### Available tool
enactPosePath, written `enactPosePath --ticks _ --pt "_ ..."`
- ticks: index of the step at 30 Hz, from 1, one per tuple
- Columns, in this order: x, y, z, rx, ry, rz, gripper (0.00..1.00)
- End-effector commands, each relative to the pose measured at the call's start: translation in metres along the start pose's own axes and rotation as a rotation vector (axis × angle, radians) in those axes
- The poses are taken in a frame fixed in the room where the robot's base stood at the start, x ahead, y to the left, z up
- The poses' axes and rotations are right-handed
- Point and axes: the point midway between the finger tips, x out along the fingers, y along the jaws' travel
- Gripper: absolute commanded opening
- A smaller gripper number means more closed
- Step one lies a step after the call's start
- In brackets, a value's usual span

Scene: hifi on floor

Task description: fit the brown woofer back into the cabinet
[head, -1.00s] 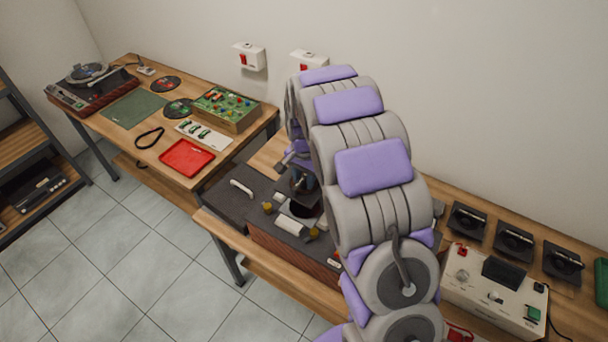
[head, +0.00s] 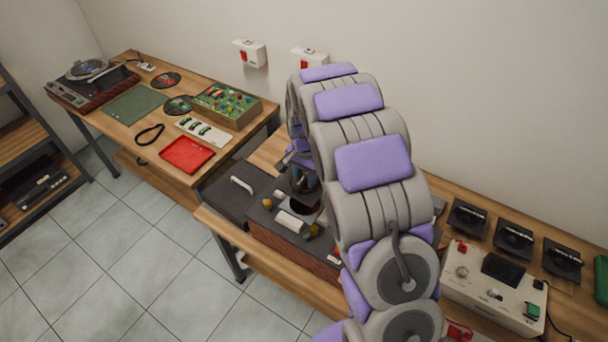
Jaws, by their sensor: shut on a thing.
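The cabinet (head: 268,228) lies on the bench with its dark grey face up and a wood-coloured side toward the front. A dark round opening (head: 308,214) shows in that face, partly hidden by my arm. My gripper (head: 303,184) is small and partly hidden, low over the far side of the opening. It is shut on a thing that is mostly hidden. I cannot clearly make out the brown woofer or tell whether it touches the cabinet.
White cylinders (head: 292,223) and small yellow parts lie on the cabinet near the opening. A dark case with a white handle (head: 242,185) sits at its left. Right of my arm are a cream instrument box (head: 492,290) and dark square units (head: 513,238). A red tray (head: 187,154) is on the left table.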

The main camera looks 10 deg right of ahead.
Motion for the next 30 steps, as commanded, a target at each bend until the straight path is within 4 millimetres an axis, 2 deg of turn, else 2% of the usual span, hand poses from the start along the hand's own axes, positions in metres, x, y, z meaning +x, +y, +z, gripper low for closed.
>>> enactPosePath --ticks 11,30 --pt "0.002 0.000 0.000 0.000 0.001 -0.001 0.00" --pt "0.019 0.000 0.000 0.000 -0.001 0.001 0.00"
